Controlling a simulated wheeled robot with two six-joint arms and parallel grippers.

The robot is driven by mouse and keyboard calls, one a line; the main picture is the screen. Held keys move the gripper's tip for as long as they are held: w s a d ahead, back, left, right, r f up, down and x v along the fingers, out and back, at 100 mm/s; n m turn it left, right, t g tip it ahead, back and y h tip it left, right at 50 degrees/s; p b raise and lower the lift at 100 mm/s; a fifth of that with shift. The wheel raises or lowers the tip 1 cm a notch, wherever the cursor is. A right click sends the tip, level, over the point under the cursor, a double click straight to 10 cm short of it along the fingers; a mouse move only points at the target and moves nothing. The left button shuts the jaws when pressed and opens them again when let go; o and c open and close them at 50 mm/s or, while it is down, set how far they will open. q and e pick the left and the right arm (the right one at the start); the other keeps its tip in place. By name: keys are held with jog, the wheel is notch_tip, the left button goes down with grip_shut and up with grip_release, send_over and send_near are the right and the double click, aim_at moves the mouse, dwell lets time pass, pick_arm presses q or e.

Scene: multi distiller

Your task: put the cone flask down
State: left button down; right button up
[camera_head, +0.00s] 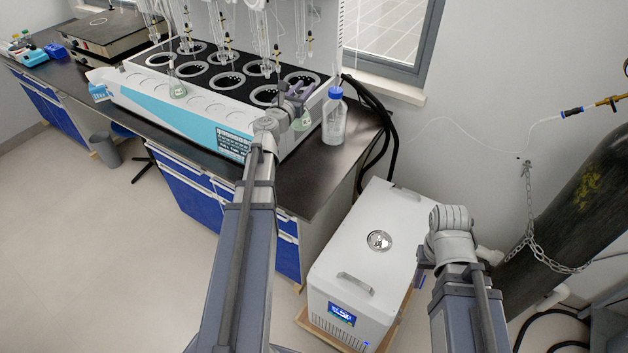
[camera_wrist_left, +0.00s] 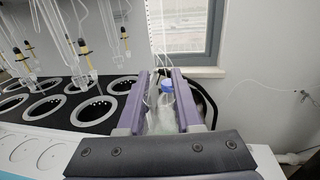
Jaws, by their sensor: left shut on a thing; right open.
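A clear cone flask (camera_head: 302,121) with a little greenish liquid is at the right end of the multi distiller (camera_head: 180,103). My left gripper (camera_head: 298,92) is shut on it, and the fingers hide part of it. In the left wrist view the clear glass (camera_wrist_left: 160,117) shows between the two purple fingers. I cannot tell whether its base touches the surface below. My right gripper (camera_head: 425,261) is open, low beside the white chiller box, mostly hidden by its own arm. Another cone flask (camera_head: 177,88) stands on the distiller's front ledge at the left.
A blue-capped bottle (camera_head: 334,117) stands on the black bench (camera_head: 318,178) just right of the held flask. The distiller's ring wells and hanging glassware are behind and left. A white chiller box (camera_head: 365,258) and a dark gas cylinder (camera_head: 570,205) are at the right.

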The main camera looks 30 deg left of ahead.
pick_arm(q)
notch_tip(320, 180, down, 15)
jog(key=s+m+h+b, duration=0.1)
jog(key=h+b, duration=0.1)
jog(key=b, duration=1.2)
jog(key=shift+d+m+h, duration=0.25)
jog(key=shift+m+h, duration=0.15)
notch_tip(320, 180, down, 6)
jog(key=b, duration=0.6)
jog(key=shift+b, duration=0.4)
jog(key=shift+f, duration=0.15)
notch_tip(320, 180, down, 4)
jog(key=b, duration=0.3)
jog(key=shift+r+b, duration=0.2)
jog(key=shift+b, duration=0.1)
jog(key=shift+f, duration=0.15)
jog(key=c, duration=0.6)
grip_release()
